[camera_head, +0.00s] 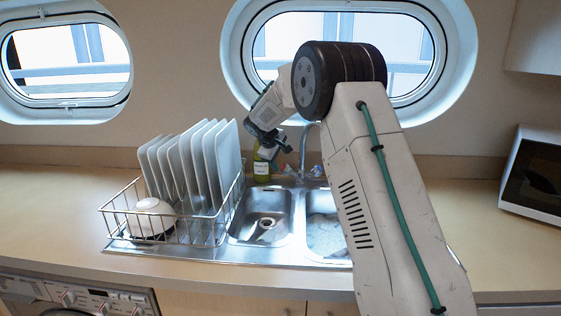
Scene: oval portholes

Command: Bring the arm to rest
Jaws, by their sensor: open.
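My arm rises from the lower right, bends at a dark round joint, and reaches left over the sink. My gripper (271,147) is at its end, pointing down above the back of the left sink basin (262,217). The jaws are dark, small and partly blurred against the bottle and wall behind; they look open, and I see nothing held between them. My arm hides part of the right basin (324,234) and part of the right porthole.
A wire dish rack (215,232) with several upright white plates (224,165) and a white bowl (152,216) stands left of the sink. A yellow-green bottle (261,170) and a faucet (303,150) are behind the basins. A microwave (533,175) stands at right. The far-left counter is clear.

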